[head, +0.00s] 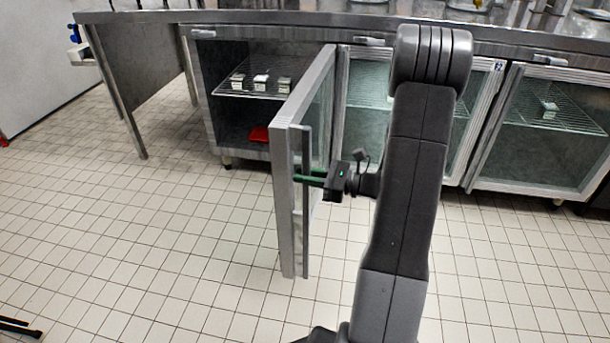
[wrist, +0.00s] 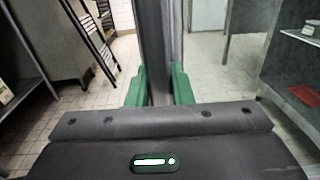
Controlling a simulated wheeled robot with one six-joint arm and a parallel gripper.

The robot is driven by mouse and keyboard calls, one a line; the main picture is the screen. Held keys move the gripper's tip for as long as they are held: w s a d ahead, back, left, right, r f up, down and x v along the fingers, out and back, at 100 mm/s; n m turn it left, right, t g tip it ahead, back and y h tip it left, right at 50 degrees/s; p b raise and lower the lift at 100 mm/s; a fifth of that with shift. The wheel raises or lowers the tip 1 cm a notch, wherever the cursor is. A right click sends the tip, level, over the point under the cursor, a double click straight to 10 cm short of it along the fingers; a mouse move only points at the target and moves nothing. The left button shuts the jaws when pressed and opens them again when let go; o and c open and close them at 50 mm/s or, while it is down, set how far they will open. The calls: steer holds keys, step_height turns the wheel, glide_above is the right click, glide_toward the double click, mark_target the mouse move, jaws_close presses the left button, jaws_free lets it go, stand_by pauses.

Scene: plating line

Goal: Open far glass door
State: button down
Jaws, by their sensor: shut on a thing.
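The far glass door (head: 290,200) is the leftmost door of the steel counter and stands swung well open into the room. Its metal handle bar (head: 306,230) runs upright along its free edge. My gripper (head: 308,177) reaches it from the right, with its green fingers at the handle. In the wrist view, the green fingers of my gripper (wrist: 159,88) are on either side of the upright handle (wrist: 152,45), shut on it. Part of the door's glass is hidden behind its frame and my arm.
The opened compartment holds a wire shelf (head: 232,93) with several small boxes and a red item (head: 259,134) below. Two more glass doors, the middle one (head: 367,130) and the right one (head: 560,145), are closed.

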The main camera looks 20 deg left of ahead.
steer(key=w+d+p, duration=0.2)
steer(key=w+d, duration=0.2)
steer(key=d, duration=0.8)
steer(key=shift+w+d+p, duration=0.25)
steer(key=shift+w+p, duration=0.1)
steer(key=c, duration=1.3)
jaws_free()
steer(key=d+p, duration=0.1)
steer(key=d, duration=0.3)
steer(key=w+d+p, duration=0.1)
steer(key=d, duration=0.4)
steer(key=w+d+p, duration=0.1)
steer(key=d, duration=0.3)
steer(key=shift+d, duration=0.3)
